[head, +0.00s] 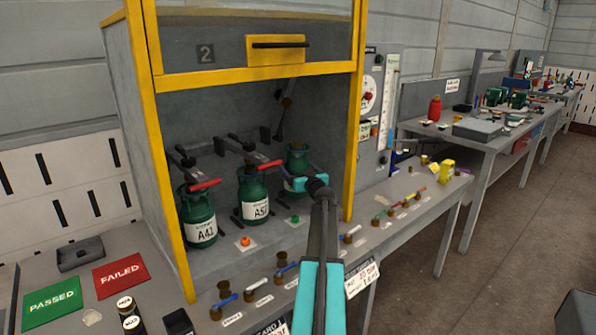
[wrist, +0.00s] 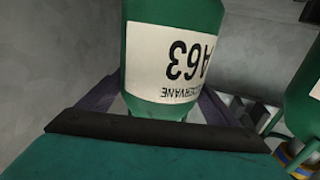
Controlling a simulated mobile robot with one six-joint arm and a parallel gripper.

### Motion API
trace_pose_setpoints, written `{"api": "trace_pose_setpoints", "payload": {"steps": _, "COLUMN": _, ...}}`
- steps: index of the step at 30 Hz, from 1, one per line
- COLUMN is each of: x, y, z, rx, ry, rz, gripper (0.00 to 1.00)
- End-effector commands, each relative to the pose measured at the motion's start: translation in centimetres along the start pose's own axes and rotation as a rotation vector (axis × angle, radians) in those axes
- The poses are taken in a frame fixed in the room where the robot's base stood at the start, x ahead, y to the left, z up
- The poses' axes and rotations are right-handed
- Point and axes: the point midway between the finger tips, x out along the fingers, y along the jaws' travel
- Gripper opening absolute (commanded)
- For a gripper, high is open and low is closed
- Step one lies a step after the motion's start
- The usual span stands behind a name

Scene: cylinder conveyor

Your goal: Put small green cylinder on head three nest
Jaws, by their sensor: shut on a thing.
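A green cylinder labelled A63 (head: 298,158) stands at the third place inside the yellow-framed cabinet, right of two other green cylinders. My gripper (head: 296,183) is shut on it, reaching in from the front right. In the wrist view the same cylinder (wrist: 165,55) appears upside down, its white label facing the camera, between my two fingers. Its base is hidden in the head view by my gripper, so I cannot tell whether it touches the nest. The third head's dark arm (head: 284,115) is behind and above it.
Cylinders A41 (head: 198,220) and A52 (head: 254,195) stand to the left with red levers above them. The cabinet's right yellow post (head: 355,120) is close to my arm. Several coloured fittings line the bench front. Green PASSED (head: 52,300) and red FAILED (head: 121,275) mats lie at left.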

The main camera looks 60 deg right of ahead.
Motion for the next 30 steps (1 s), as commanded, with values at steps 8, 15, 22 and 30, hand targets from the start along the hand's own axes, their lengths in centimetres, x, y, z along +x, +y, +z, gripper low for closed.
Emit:
{"api": "trace_pose_setpoints", "payload": {"steps": 8, "x": 0.0, "y": 0.0, "z": 0.8, "rx": 0.003, "ry": 0.004, "rz": -0.001, "gripper": 0.22}}
{"api": "trace_pose_setpoints", "payload": {"steps": 15, "x": 0.0, "y": 0.0, "z": 2.5, "rx": 0.003, "ry": 0.005, "rz": -0.001, "gripper": 0.22}}
{"api": "trace_pose_setpoints", "payload": {"steps": 22, "x": 0.0, "y": -0.1, "z": 3.0, "rx": 0.001, "ry": 0.005, "rz": -0.001, "gripper": 0.22}}
{"api": "trace_pose_setpoints", "payload": {"steps": 30, "x": 0.0, "y": -0.1, "z": 3.1, "rx": 0.001, "ry": 0.005, "rz": -0.001, "gripper": 0.22}}
